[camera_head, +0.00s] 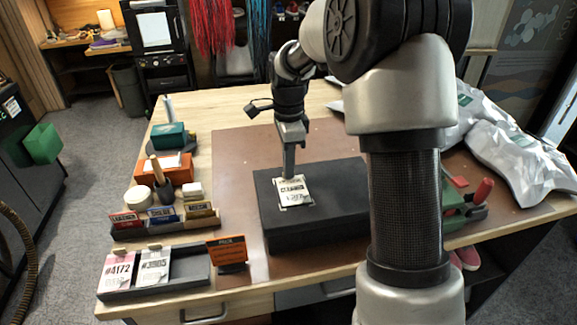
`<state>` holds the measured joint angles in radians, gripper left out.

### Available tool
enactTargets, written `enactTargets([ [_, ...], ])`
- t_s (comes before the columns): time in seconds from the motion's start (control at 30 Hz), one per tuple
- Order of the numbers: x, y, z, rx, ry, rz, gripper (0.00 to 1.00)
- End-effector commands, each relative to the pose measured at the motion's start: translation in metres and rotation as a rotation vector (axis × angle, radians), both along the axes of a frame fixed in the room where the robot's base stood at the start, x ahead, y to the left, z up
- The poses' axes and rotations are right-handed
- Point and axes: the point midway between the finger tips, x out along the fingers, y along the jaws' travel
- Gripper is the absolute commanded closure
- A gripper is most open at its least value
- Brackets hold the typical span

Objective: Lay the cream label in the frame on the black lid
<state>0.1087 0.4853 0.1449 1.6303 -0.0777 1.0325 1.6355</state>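The cream label (295,193) with dark print is over the top of the black lid (345,190) on the table. It looks flat on the lid or just above it; I cannot tell which. Light marks of the frame show at its edges, and the label covers most of the frame. My gripper (289,178) points down with its fingertips at the label's far edge. The fingers appear as one narrow grey bar, so I cannot tell whether they grip the label.
A black tray (198,268) with white tags is at the front left, beside an orange sign (228,252). Small boxes, a cup and a brush stand along the left. Silver bags (510,150) and a green tool with a red handle (478,193) lie to the right.

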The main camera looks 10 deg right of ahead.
Motion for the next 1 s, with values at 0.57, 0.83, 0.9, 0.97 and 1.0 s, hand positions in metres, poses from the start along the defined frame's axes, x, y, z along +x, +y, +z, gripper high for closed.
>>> enactTargets([
  [0.57, -0.0001, 0.0005, -0.0014, 0.0, 0.001, 0.001, 1.0],
  [0.83, -0.0001, 0.0001, -0.0021, 0.0, 0.0, 0.0, 0.94],
  [0.9, 0.0, 0.0001, -0.0021, 0.0, 0.0, 0.0, 0.82],
  [0.97, 0.0, 0.0001, -0.002, 0.0, 0.0, 0.0, 0.77],
  [1.0, 0.0, 0.0001, -0.002, 0.0, 0.0, 0.0, 0.77],
])
